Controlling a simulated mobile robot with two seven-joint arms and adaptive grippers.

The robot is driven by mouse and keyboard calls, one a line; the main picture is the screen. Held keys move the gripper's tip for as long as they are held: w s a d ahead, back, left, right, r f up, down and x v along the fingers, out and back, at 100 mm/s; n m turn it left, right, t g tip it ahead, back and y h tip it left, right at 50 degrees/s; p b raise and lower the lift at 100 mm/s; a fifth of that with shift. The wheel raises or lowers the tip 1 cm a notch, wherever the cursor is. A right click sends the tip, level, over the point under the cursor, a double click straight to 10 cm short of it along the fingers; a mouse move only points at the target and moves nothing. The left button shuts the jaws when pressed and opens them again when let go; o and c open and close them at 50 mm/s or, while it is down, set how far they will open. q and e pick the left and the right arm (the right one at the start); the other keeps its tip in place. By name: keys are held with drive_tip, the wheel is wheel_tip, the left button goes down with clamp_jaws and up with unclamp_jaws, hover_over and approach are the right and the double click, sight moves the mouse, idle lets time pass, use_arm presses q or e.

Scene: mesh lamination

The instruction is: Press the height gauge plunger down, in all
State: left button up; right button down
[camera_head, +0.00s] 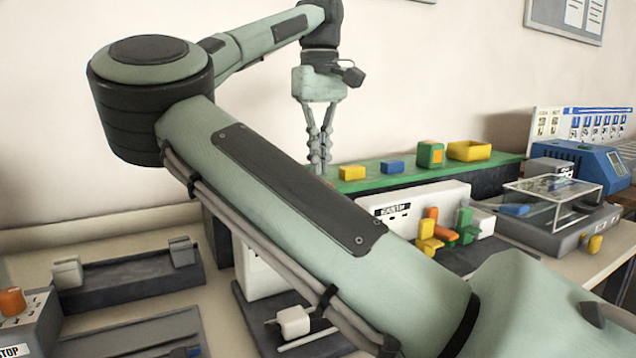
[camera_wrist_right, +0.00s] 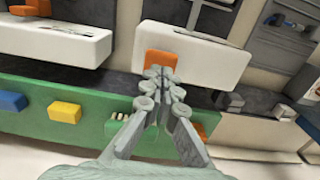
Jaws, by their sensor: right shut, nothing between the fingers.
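My right gripper (camera_head: 320,158) hangs down near the back wall in the head view, beyond my right arm. Its fingers are shut and empty. In the right wrist view the closed fingertips (camera_wrist_right: 163,85) lie just below an orange block (camera_wrist_right: 158,58), which looks like the plunger, at the edge of a white housing (camera_wrist_right: 205,60). I cannot tell whether they touch it. In the head view my arm hides most of a white unit (camera_head: 262,268) on a dark base, probably the height gauge; its plunger is hidden there. My left gripper is not in view.
A green shelf (camera_head: 430,172) with yellow, blue and green blocks runs along the back. A white station (camera_head: 455,205) with coloured parts and a clear-covered device (camera_head: 553,190) stand to the right. A dark fixture (camera_head: 130,282) and an orange-knobbed box (camera_head: 20,318) stand left.

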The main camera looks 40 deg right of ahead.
idle(0.4)
drive_tip(key=shift+f+b, duration=0.9)
drive_tip(key=shift+f, duration=1.55)
wheel_tip(320, 180, up, 6)
drive_tip(key=p, duration=0.5)
drive_tip(key=shift+f, duration=0.25)
drive_tip(key=shift+r+p, duration=0.4)
drive_tip(key=shift+r, duration=0.95)
